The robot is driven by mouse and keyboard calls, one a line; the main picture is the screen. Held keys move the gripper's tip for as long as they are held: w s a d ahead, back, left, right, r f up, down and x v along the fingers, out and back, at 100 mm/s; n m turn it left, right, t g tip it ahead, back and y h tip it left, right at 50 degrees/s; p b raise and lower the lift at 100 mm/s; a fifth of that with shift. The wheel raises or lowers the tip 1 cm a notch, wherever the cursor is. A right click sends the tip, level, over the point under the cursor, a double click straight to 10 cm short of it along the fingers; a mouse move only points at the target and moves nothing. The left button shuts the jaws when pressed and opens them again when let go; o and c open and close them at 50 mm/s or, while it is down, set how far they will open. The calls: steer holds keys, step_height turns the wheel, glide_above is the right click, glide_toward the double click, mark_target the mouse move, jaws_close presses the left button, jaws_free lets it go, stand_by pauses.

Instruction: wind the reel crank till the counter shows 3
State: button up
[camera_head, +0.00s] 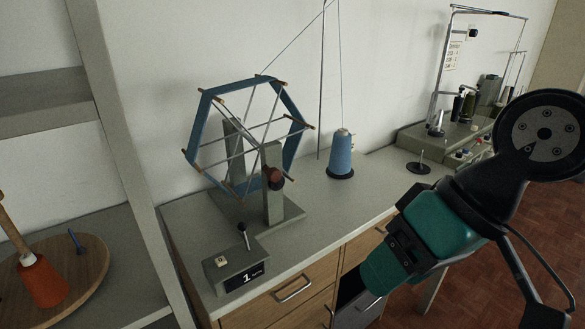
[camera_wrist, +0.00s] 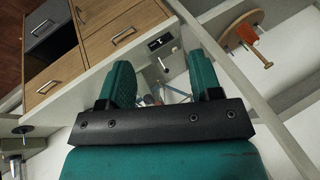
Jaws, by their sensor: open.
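The reel (camera_head: 290,112), a hexagonal frame wound with blue yarn, stands on a grey stand on the bench. Its crank has a reddish-brown knob (camera_head: 275,178) at the front of the near post. The counter box (camera_wrist: 160,42) lies beyond.
The counter box carries a black-knobbed lever (camera_head: 243,236) and a white button (camera_head: 221,261). A blue yarn cone (camera_head: 341,158) stands right of the reel, its thread running upward. A shelf upright (camera_head: 118,130) stands at left. Wooden drawers (camera_head: 290,290) are below the bench.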

steer(key=w+a+f+m+t+y+b, duration=0.45)
steer(key=w+a+f+m+b, duration=0.2)
steer(key=w+m, duration=0.35)
steer(key=m+t+b, duration=0.5)
steer(key=m+t, duration=0.4)
steer(key=m, duration=0.6)
glide_toward(277, 177)
steer(key=shift+y, duration=0.35)
steer(key=p+x, duration=1)
steer(key=x, duration=0.1)
steer(key=shift+w, duration=0.25)
steer(key=shift+w+a+f+m, duration=0.15)
steer(key=shift+w+a+m, duration=0.15)
steer(key=shift+w+a, duration=0.15)
steer(key=shift+d, duration=0.1)
jaws_close()
